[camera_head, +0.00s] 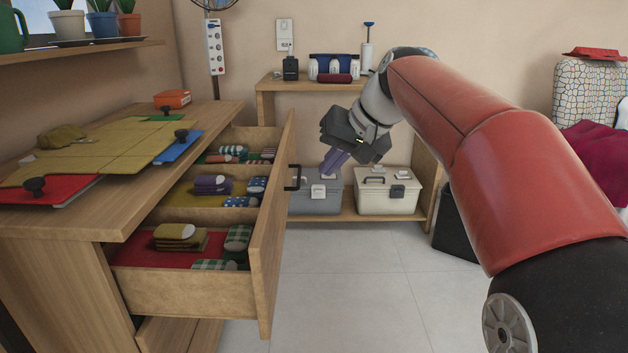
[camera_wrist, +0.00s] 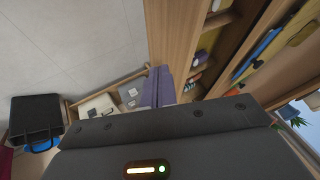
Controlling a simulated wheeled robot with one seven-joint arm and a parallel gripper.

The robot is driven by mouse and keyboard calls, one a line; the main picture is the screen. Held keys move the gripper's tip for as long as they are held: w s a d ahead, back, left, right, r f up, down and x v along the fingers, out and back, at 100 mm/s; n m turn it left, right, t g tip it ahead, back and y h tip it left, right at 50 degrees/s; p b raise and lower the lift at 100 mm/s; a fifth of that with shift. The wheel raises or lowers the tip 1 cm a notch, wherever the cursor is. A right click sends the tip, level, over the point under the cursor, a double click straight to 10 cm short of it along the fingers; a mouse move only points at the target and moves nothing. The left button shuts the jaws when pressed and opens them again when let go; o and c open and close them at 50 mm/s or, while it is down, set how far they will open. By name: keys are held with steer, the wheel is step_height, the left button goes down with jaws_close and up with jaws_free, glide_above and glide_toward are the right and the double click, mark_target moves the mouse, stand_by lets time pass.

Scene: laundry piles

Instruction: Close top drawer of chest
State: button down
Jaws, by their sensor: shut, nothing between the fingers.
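The wooden chest (camera_head: 60,228) stands at the left in the head view, with its top drawer (camera_head: 185,287) pulled far out. The drawer's front panel (camera_head: 270,240) faces right and carries a dark handle (camera_head: 293,178). Folded clothes lie in the drawer's compartments. My gripper (camera_head: 333,164) is shut and empty, to the right of the drawer front near its far end, with purple fingers pointing down and left. In the wrist view the fingers (camera_wrist: 158,85) appear beside the drawer front (camera_wrist: 172,35). I cannot tell whether they touch it. The handle is not clear in the wrist view.
Folded cloths and boards (camera_head: 110,150) lie on the chest top. Behind my gripper, a low shelf (camera_head: 350,215) holds a grey toolbox (camera_head: 315,200) and a beige toolbox (camera_head: 385,193). The tiled floor (camera_head: 350,300) in front is clear.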

mark_target(276, 197)
steer(key=shift+w+a+f+b, duration=0.35)
steer(key=shift+w+a+f, duration=0.25)
steer(key=shift+a+f, duration=0.75)
steer(key=shift+w+a+f+b, duration=0.3)
steer(key=shift+w+a+f, duration=0.3)
steer(key=shift+a+f, duration=0.7)
steer(key=shift+w+a+f+b, duration=0.35)
steer(key=shift+w+a+f, duration=0.25)
steer(key=shift+a+f, duration=0.7)
steer(key=shift+a+r, duration=0.25)
steer(key=shift+a+p, duration=0.35)
steer(key=shift+a, duration=0.25)
steer(key=a+p, duration=0.9)
steer(key=a, duration=0.9)
steer(key=shift+w+a, duration=0.3)
steer(key=shift+a, duration=0.05)
